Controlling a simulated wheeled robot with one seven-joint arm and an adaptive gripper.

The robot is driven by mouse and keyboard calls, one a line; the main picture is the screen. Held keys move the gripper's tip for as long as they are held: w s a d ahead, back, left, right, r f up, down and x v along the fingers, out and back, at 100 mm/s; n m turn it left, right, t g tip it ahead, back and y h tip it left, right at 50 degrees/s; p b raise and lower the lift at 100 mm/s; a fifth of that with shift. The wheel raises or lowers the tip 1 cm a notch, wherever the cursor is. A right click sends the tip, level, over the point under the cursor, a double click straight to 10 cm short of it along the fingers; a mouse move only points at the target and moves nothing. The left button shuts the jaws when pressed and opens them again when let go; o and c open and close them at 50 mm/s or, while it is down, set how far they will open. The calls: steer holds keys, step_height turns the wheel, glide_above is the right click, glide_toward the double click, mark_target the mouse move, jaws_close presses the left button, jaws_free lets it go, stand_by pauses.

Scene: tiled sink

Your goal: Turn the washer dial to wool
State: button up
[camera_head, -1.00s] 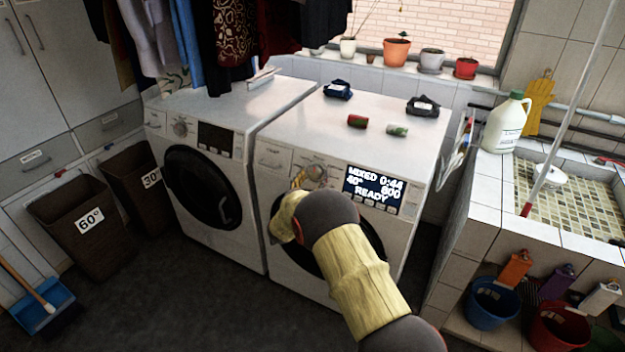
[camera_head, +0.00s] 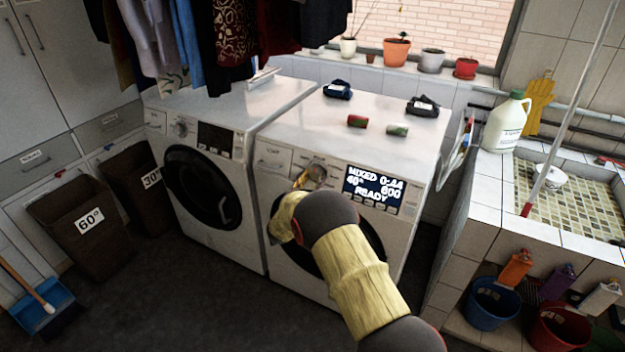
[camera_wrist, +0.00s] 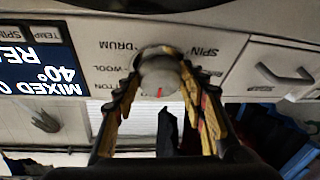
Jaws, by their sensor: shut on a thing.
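The dial (camera_wrist: 160,74) is a round grey knob with a red mark, on the front panel of the right-hand washer (camera_head: 285,185). My gripper (camera_wrist: 163,82) has a finger on either side of the dial and is shut on it. The wrist view is upside down; the labels WOOL, DRUM and SPIN show around the dial, and another ends in TON. In the head view my gripper (camera_head: 305,180) reaches up to the dial, partly hidden by my wrist. The display (camera_head: 373,190) reads MIXED 0:44, 40°, 800, READY.
A second washer (camera_head: 208,137) stands to the left. Two small cans (camera_head: 357,121) and two dark folded bundles (camera_head: 337,90) lie on the right washer's top. A tiled sink (camera_head: 570,190) with a white jug (camera_head: 507,125) is at right. Dark floor is free in front.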

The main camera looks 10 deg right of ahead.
steer(key=shift+a+f+m, duration=0.1)
steer(key=shift+m, duration=0.2)
steer(key=m+b, duration=0.1)
steer(key=m+h, duration=0.1)
steer(key=m, duration=0.1)
steer(key=shift+w+a+m+g+h+b, duration=0.15)
steer(key=shift+m+g+h+b, duration=0.15)
steer(key=shift+g+b, duration=0.1)
steer(key=m+g+h+b, duration=0.1)
steer(key=m, duration=0.2)
steer(key=m+g+h, duration=0.1)
steer(key=m, duration=0.3)
steer(key=shift+w+a+b, duration=0.2)
steer(key=shift+b, duration=0.15)
steer(key=m+g, duration=0.1)
steer(key=m, duration=0.1)
steer(key=m+g, duration=0.1)
steer(key=m, duration=0.2)
steer(key=shift+w+a+r+h, duration=0.1)
steer(key=shift+w+r+h, duration=0.1)
steer(key=shift+h, duration=0.2)
steer(key=m+g, duration=0.1)
steer(key=m, duration=0.1)
steer(key=m+g, duration=0.1)
steer(key=m, duration=0.2)
steer(key=shift+r, duration=0.15)
steer(key=shift+m, duration=0.3)
steer(key=o, duration=1.2)
steer(key=shift+c, duration=0.2)
